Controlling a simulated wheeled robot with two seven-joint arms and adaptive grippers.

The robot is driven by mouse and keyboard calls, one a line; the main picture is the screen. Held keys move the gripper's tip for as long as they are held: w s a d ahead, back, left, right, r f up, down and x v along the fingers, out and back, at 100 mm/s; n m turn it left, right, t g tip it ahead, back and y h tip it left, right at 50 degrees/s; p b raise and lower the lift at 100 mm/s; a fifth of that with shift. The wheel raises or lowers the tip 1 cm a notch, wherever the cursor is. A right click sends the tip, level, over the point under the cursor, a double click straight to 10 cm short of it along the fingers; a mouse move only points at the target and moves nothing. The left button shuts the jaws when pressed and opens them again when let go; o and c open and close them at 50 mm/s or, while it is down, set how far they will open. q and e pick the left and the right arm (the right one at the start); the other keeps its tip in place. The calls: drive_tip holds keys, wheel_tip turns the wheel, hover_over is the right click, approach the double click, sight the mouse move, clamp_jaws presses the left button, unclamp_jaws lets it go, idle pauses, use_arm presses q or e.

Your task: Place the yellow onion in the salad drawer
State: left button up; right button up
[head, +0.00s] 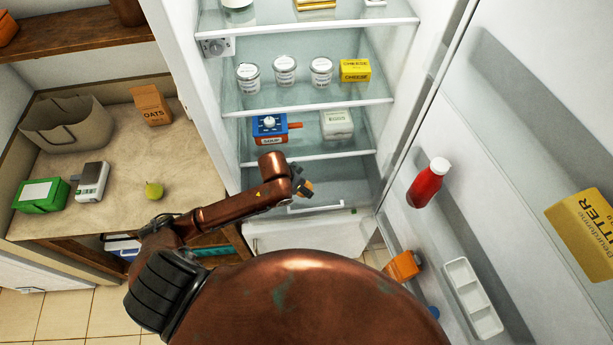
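My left arm reaches from the left into the lower part of the open fridge. My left gripper (302,184) is small and dark in front of the lowest compartment. A small orange-brown patch shows at its fingertips; I cannot tell whether this is the yellow onion or part of the gripper, nor whether the fingers are shut. The salad drawer (310,230) is at the fridge's bottom, with a pale front and a white handle bar; how far it is open is unclear. A round yellow-green item with a stem (154,190) lies on the counter, more like a pear. My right gripper is not in view.
Fridge shelves above hold white tubs (285,72), a yellow cheese pack (355,70), a blue box (270,127) and a white carton (337,123). The open door (500,150) at right carries a red bottle (428,183). An oats box (150,105) stands on the left counter.

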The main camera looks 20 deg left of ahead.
use_arm(q)
drive_tip(key=a+m+p, duration=0.2)
drive_tip(key=a+m, duration=0.1)
drive_tip(key=a, duration=0.4)
drive_tip(key=shift+g+h, duration=0.4)
drive_tip(key=shift+h, duration=0.1)
drive_tip(key=f, duration=1.3)
drive_tip(key=shift+w+f, duration=0.3)
drive_tip(key=shift+f, duration=0.15)
drive_tip(key=w, duration=0.4)
drive_tip(key=shift+f, duration=0.35)
drive_tip(key=shift+s+f, duration=0.1)
drive_tip(key=shift+f, duration=0.1)
drive_tip(key=shift+f, duration=0.15)
drive_tip(key=o, duration=1.2)
